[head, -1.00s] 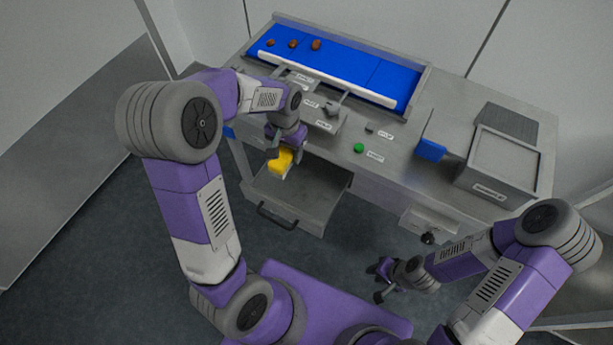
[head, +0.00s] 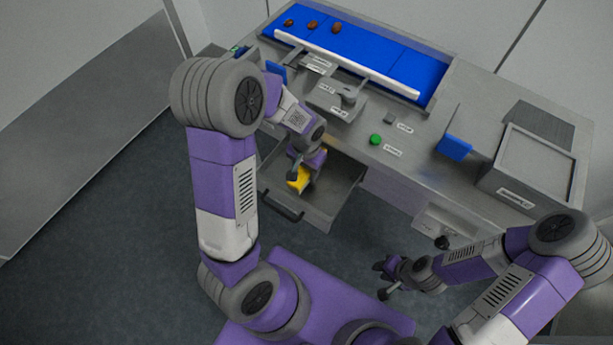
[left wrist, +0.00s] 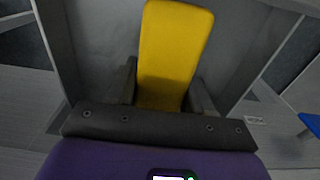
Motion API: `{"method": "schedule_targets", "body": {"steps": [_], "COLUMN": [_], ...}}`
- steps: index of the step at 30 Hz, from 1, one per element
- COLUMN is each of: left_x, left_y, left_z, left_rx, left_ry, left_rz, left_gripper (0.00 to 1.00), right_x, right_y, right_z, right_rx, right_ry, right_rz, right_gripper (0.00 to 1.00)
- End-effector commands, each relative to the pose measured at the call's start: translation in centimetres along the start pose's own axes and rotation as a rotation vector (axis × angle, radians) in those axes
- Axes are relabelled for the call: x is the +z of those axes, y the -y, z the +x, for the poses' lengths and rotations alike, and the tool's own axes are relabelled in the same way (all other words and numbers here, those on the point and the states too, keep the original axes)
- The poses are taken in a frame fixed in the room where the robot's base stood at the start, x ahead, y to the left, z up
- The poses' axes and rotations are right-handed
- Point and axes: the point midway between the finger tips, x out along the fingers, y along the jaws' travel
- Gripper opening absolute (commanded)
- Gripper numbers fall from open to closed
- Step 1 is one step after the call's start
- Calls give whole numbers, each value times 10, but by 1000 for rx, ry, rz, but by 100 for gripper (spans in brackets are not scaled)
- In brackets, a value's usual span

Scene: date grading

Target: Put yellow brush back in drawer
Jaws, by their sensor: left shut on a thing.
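The yellow brush (head: 298,180) is in my left gripper (head: 299,172), which is shut on it, at the open drawer (head: 336,205). In the left wrist view the yellow brush (left wrist: 174,50) stands between the two dark fingers of my left gripper (left wrist: 166,92), with the grey drawer (left wrist: 105,40) around and beyond it. I cannot tell whether the brush touches the drawer floor. My right gripper (head: 384,279) is empty, low at the right, away from the table; its fingers look spread.
The drawer's dark handle (head: 282,207) is at its front. Above are the workbench (head: 415,165), blue belt (head: 375,50) with several dates, green button (head: 376,140), blue block (head: 454,147) and a grey bin (head: 535,165). The drawer's right part looks bare.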

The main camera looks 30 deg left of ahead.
Motion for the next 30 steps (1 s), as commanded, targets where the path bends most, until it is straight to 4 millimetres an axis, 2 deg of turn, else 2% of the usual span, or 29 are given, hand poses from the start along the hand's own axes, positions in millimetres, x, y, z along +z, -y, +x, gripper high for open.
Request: {"method": "schedule_targets", "body": {"steps": [8,20,21,26,30], "left_x": [1,0,0,0,0], "left_y": [0,0,0,0,0], "left_z": [41,46,46,45,45], "left_rx": [0,0,0,0,0], "left_ry": [4,0,0,0,0], "left_rz": [0,0,0,0,0], "left_gripper": [23,23,54,77,77], "right_x": [-1,-1,-1,-1,-1], "right_y": [-5,-6,-6,-6,-6], "right_z": [13,16,16,15,15], "right_rx": [0,0,0,0,0], "right_ry": [0,0,0,0,0], "right_rz": [0,0,0,0,0], "right_gripper": [29,29,29,29,29]}}
